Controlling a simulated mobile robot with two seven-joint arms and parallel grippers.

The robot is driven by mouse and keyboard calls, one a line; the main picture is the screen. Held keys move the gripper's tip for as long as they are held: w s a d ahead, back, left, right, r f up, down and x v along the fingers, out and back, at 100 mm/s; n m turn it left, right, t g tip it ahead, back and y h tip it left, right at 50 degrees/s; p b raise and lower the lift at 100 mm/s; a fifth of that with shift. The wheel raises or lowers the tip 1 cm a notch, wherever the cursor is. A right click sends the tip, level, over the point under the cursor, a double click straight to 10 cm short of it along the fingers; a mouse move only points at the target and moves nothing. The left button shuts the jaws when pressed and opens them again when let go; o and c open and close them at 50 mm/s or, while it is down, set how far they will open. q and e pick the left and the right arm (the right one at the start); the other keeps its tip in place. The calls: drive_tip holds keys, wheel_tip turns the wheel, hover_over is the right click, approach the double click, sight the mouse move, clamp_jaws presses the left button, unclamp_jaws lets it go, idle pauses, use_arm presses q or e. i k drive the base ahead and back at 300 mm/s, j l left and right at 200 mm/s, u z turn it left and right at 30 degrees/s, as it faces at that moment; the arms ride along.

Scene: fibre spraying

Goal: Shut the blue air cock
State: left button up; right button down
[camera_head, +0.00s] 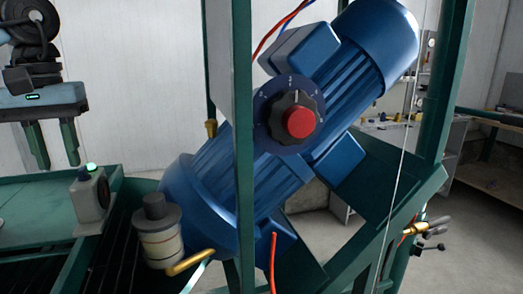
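I cannot clearly pick out a blue cock handle. A brass fitting with dark levers (416,229) sits on the green frame at the right, with a bit of red hose by it; its colour and setting are too small to tell. A thin blue hose (297,13) and a red hose (268,38) run in at the top, above the blue motor. My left gripper (54,146) hangs at the upper left with its two green fingers pointing down, apart and empty. It is far from the brass fitting. My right gripper is not in view.
A large blue motor (348,85) with a red-centred dial (299,122) fills the middle, behind a green post (243,200). A grey button box (90,195) stands on the green table (35,215). A brass nozzle (190,263) juts out below. Open floor lies at right.

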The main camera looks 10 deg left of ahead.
sight(83, 172)
drive_tip(key=k+l, duration=0.75)
drive_tip(key=l, duration=0.2)
